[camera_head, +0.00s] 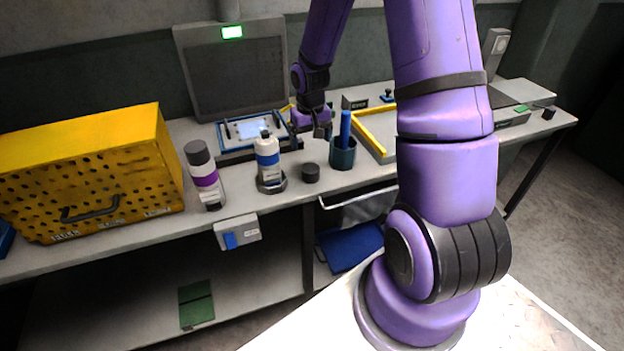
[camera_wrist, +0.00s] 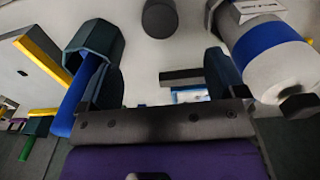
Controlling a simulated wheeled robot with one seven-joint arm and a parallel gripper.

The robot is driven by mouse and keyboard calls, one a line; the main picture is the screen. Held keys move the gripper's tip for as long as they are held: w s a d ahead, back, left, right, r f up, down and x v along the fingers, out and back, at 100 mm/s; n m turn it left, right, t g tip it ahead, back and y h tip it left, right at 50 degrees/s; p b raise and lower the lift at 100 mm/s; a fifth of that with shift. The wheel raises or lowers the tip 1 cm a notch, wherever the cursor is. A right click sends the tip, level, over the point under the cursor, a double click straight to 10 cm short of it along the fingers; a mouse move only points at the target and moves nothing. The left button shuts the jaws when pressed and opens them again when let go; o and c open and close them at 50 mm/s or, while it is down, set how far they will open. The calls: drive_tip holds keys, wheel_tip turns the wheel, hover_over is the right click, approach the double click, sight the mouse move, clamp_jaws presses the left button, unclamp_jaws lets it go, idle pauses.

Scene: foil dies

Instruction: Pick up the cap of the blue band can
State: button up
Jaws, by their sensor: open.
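The blue band can (camera_head: 267,158) is white with a blue band and stands in a dark ring-like holder on the bench. Its top shows a small dark nozzle, with no cap on it. A dark round cap (camera_head: 310,173) sits on the bench just right of the can; it also shows at the top of the wrist view (camera_wrist: 160,18). The can is at upper right in the wrist view (camera_wrist: 272,48). My gripper (camera_head: 320,128) is behind and above the cap in the head view. In the wrist view my gripper (camera_wrist: 165,80) is open and empty, with the cap beyond its fingertips.
A dark cup (camera_head: 343,155) with a blue tool stands right of the cap. A purple band can (camera_head: 205,178) and a yellow perforated case (camera_head: 90,170) stand at left. A yellow-edged tray (camera_head: 372,135) lies at right. Bare bench shows in front of the cap.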

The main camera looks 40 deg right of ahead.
wheel_tip(320, 180, down, 2)
drive_tip(key=shift+s, duration=0.15)
hover_over(311, 169)
drive_tip(key=f, duration=0.4)
drive_tip(key=shift+s+a+f, duration=0.1)
drive_tip(key=shift+s+f, duration=0.1)
drive_tip(key=shift+s, duration=0.1)
drive_tip(key=shift+w+f, duration=0.2)
drive_tip(key=shift+f, duration=3)
drive_tip(key=c, duration=1.1)
drive_tip(key=shift+o, duration=0.2)
drive_tip(key=shift+r, duration=0.15)
